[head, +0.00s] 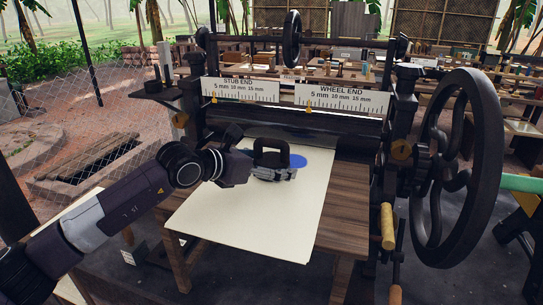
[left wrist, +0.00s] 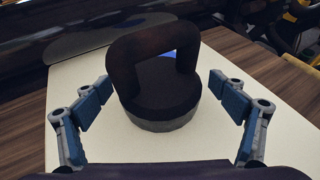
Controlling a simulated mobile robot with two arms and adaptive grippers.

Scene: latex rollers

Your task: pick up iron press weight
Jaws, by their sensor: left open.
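The iron press weight (head: 271,150) is a dark, round block with an arched handle, standing upright on a cream sheet (head: 245,215) in front of the roller press. In the left wrist view the weight (left wrist: 160,103) stands in the middle, its handle arching toward the top. My left gripper (head: 275,173) is at the near side of the weight, and it hides the weight's lower part in the head view. In the left wrist view its two blue-padded fingers (left wrist: 160,90) are spread wide, one on each side of the weight, with gaps showing. My right gripper is not in view.
The press rollers (head: 300,125) and scale plates stand behind the sheet. A large black handwheel (head: 480,170) stands at right. The near part of the sheet and wooden table (head: 343,228) is clear.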

